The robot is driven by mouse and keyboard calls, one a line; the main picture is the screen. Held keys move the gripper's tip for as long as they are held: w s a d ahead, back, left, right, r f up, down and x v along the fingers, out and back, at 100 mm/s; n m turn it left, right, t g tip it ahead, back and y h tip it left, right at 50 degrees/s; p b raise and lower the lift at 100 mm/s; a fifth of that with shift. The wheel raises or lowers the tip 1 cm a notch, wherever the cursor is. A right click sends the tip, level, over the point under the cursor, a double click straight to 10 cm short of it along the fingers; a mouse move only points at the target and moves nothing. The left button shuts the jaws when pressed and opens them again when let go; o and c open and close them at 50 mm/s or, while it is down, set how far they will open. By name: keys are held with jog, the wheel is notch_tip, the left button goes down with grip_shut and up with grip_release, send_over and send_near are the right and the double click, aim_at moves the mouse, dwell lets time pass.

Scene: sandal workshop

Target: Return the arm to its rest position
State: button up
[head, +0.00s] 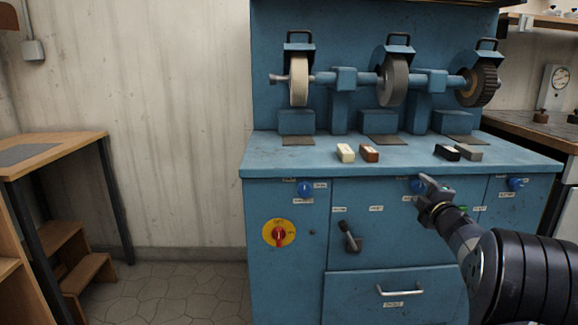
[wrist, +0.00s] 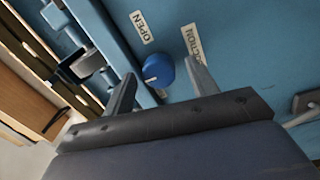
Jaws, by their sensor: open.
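My gripper (head: 434,189) is in front of the blue machine cabinet (head: 267,208), at the height of its upper front panel. In the wrist view its two fingers (wrist: 163,82) stand apart with nothing held between them. A blue knob (wrist: 158,71) shows between the fingertips, beside a label reading OPEN (wrist: 143,27). In the head view the gripper partly covers a blue knob (head: 417,186) on the cabinet front. I cannot tell whether a finger touches it. My arm reaches in from the lower right.
Wheels (head: 393,80) sit above the cabinet top, where several small blocks (head: 369,153) lie. A red rotary switch (head: 279,233), a dark lever (head: 349,237) and a drawer handle (head: 393,291) stick out in front. A wooden table (head: 75,143) stands left; the floor (head: 180,290) between is clear.

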dwell(0.4)
jog(key=s+p, duration=0.2)
jog(key=s, duration=0.8)
jog(key=w+b, duration=0.2)
jog(key=w, duration=0.8)
jog(key=shift+w, duration=0.2)
jog(key=shift+s+r+m+p, duration=0.15)
jog(key=shift+r+m+p, duration=0.1)
jog(key=shift+m+p, duration=0.85)
jog(key=m+p, duration=0.2)
jog(key=m, duration=0.1)
jog(key=shift+m, duration=0.3)
jog(key=m+p, duration=0.3)
jog(key=m, duration=0.1)
jog(key=shift+h, duration=0.3)
jog(key=m+p, duration=0.5)
jog(key=m, duration=0.1)
jog(key=shift+r, duration=0.1)
jog(key=shift+f+m+p, duration=0.2)
jog(key=shift+m+p, duration=0.75)
jog(key=shift+m, duration=0.45)
